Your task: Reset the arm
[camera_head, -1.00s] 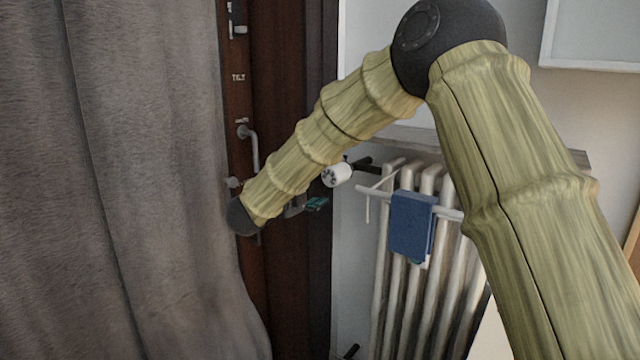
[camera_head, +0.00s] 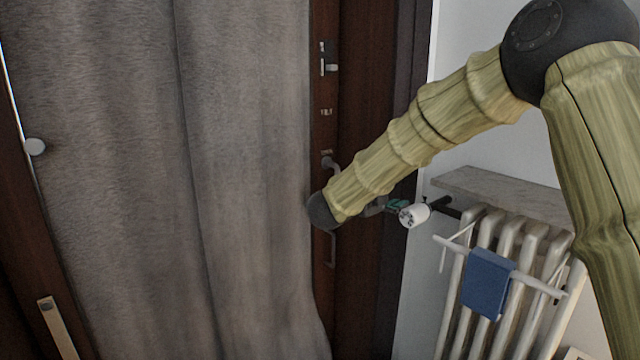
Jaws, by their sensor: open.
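My arm comes in from the right side, with a dark elbow joint and yellow-green, bamboo-like links. Its forearm slopes down to the left and ends at a dark rounded wrist joint in front of the door edge and curtain. My gripper (camera_head: 388,206) is mostly hidden behind the forearm. Only a small grey and teal part of it shows below the forearm, just left of a white radiator valve. Its fingertips are not clear, and nothing is seen held in it.
A grey curtain (camera_head: 235,150) hangs over a dark wooden door with a metal handle (camera_head: 332,165). At right a white radiator (camera_head: 510,258) stands under a stone shelf (camera_head: 500,190). A blue cloth (camera_head: 487,283) hangs on its rack. The white valve (camera_head: 413,215) juts out left.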

